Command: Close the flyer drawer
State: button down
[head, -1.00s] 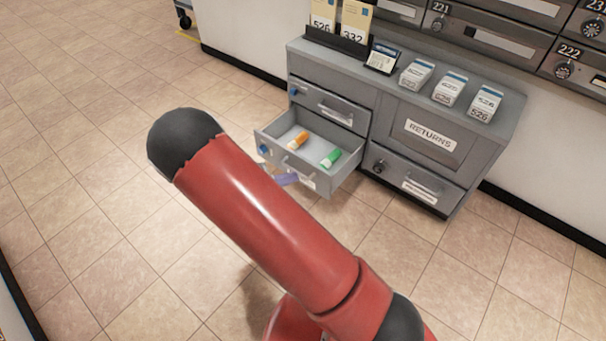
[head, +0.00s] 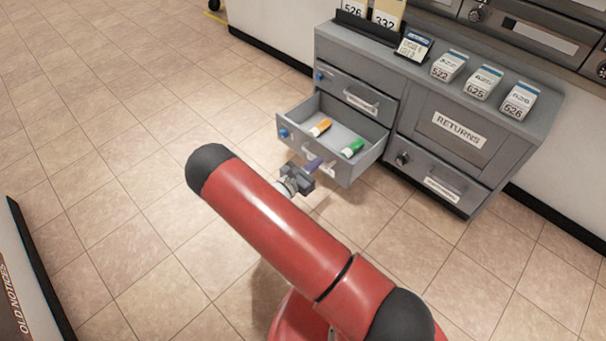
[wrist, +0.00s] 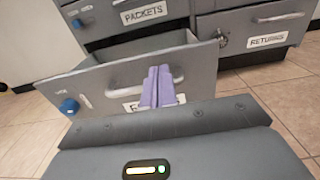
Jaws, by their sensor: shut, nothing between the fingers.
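The flyer drawer (head: 310,155) is the lower left drawer of the grey cabinet and stands pulled out. An orange-and-white tube (head: 320,127) and a green-and-white tube (head: 352,148) lie in it. In the wrist view the drawer front (wrist: 201,72) has a bar handle, a blue knob (wrist: 69,106) at its left and a label partly hidden by my fingers. My gripper (head: 315,164) is shut and empty, its purple fingers directly in front of the drawer front. In the wrist view my fingers (wrist: 157,85) overlap the handle; I cannot tell whether they touch it.
The drawer above, labelled PACKETS (wrist: 144,14), is shut. A RETURNS panel (head: 459,128) and a closed drawer (head: 443,183) are on the right. Boxes (head: 483,82) and number cards stand on top. The tiled floor left of the cabinet is clear.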

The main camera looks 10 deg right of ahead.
aim_at(330, 151)
jog(key=shift+x, duration=2.05)
jog(key=shift+w+d, duration=0.1)
